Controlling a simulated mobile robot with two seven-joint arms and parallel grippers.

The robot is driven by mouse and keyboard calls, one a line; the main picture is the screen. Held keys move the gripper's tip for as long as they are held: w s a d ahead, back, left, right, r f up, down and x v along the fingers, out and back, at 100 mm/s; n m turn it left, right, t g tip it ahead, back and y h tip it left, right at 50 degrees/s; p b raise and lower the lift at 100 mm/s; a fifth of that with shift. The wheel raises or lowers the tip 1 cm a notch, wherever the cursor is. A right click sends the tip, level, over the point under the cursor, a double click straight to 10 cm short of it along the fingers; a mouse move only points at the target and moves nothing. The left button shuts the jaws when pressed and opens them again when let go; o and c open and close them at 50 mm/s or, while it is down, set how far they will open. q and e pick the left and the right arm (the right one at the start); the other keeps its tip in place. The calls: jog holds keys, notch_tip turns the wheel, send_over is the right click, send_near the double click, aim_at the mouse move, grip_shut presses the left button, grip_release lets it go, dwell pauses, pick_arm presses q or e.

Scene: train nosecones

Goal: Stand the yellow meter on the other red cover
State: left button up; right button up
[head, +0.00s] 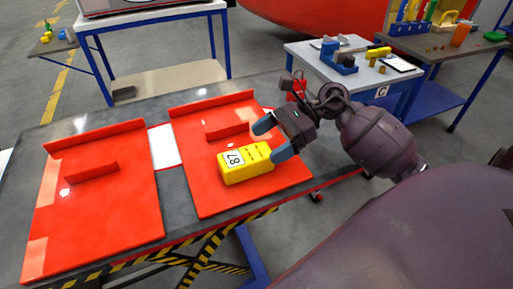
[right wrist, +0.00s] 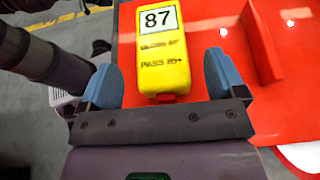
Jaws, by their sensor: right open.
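The yellow meter (head: 245,162), marked 87, lies on its side on the right red cover (head: 205,193). In the right wrist view the meter (right wrist: 162,50) shows its white label and printed face. My right gripper (head: 272,139) is open at the meter's right end. In the right wrist view its blue fingers (right wrist: 162,78) stand on either side of the meter's near end, with a gap on each side. The other red cover (head: 120,217) lies to the left with no meter on it. My left gripper is not in view.
Both covers lie on a dark lift table (head: 165,225) and have raised red ribs. A white sheet (head: 164,147) lies between them. A side table (head: 395,75) with a blue fixture (head: 340,60) stands behind my right arm.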

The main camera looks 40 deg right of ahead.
jog(key=v, duration=0.7)
jog(key=shift+d+r+b, duration=0.1)
jog(key=shift+d+b, duration=0.2)
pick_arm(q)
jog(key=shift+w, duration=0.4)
pick_arm(e)
jog(key=shift+s+d+r, duration=0.1)
jog(key=shift+d, duration=0.1)
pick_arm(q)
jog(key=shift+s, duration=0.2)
